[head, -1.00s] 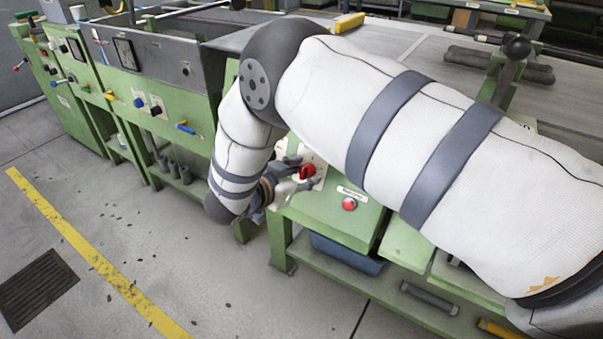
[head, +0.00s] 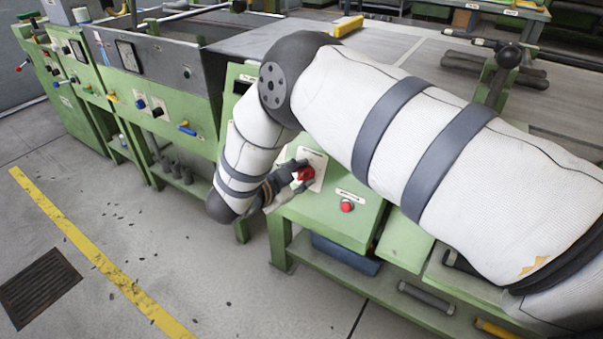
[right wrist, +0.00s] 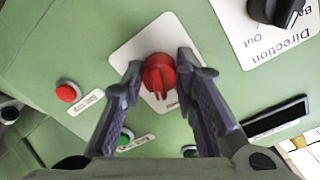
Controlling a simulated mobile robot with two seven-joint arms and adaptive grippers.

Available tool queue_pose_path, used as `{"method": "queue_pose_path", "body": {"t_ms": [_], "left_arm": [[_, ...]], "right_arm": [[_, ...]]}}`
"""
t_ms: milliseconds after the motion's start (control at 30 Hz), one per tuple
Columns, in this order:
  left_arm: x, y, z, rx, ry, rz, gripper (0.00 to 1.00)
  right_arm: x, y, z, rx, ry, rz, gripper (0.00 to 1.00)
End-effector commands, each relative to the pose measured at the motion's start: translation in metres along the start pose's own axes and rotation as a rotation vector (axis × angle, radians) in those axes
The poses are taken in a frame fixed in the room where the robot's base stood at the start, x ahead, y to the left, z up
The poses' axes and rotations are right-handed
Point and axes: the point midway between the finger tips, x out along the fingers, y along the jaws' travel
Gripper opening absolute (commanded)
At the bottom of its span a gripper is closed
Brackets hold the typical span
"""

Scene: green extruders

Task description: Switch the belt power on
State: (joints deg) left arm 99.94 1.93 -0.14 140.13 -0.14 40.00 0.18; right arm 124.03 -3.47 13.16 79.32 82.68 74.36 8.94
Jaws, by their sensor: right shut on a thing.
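The red rotary knob (head: 305,174) sits on a white plate on the green control panel. In the right wrist view the red knob (right wrist: 158,76) lies between the two fingers of my right gripper (right wrist: 159,72). My right gripper (head: 298,176) is shut on the knob in the head view. The plate's lettering is too small or hidden to read. My left gripper is not in view.
A red push button (head: 347,206) with a label sits on the green box beside the knob, and it also shows in the right wrist view (right wrist: 67,93). A black Direction knob (right wrist: 277,12) is on a nearby plate. Green buttons (right wrist: 125,139) are partly hidden by my fingers. Clear floor lies left.

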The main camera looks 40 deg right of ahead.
Motion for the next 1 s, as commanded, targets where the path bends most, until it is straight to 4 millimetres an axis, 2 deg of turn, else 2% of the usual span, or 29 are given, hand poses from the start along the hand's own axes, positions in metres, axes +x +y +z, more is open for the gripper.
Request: {"method": "queue_pose_path", "body": {"t_ms": [500, 1000], "left_arm": [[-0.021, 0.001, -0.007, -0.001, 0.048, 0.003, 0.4], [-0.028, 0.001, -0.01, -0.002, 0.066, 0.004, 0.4]], "right_arm": [[-0.001, -0.002, -0.003, 0.436, -0.022, -0.001, 0.0], [0.0, -0.002, -0.002, 0.617, -0.031, -0.002, 0.0]]}}
